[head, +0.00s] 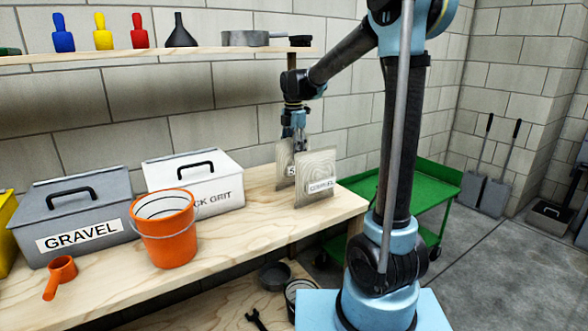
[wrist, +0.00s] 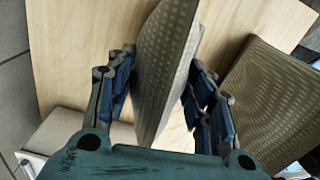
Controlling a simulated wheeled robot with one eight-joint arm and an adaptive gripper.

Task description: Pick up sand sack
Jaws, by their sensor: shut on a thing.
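Two flat grey mesh sacks are at the right end of the wooden bench. The rear one (head: 283,168) has a label whose first letter looks like S; the rest is hidden, and I take it as the sand sack. The front sack (head: 318,183) reads GRAVEL and partly covers it. My gripper (head: 294,132) comes down from above and is shut on the rear sack near its top. In the wrist view this sack (wrist: 165,65) stands between my fingers, with the gravel sack (wrist: 272,105) apart at right. Whether the held sack touches the bench is unclear.
On the bench (head: 255,225) stand an orange bucket (head: 166,238), a white grit box (head: 205,192), a grey GRAVEL box (head: 75,228) and an orange scoop (head: 60,272). A shelf (head: 150,55) runs above. A green cart (head: 435,185) stands beyond the bench's right end.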

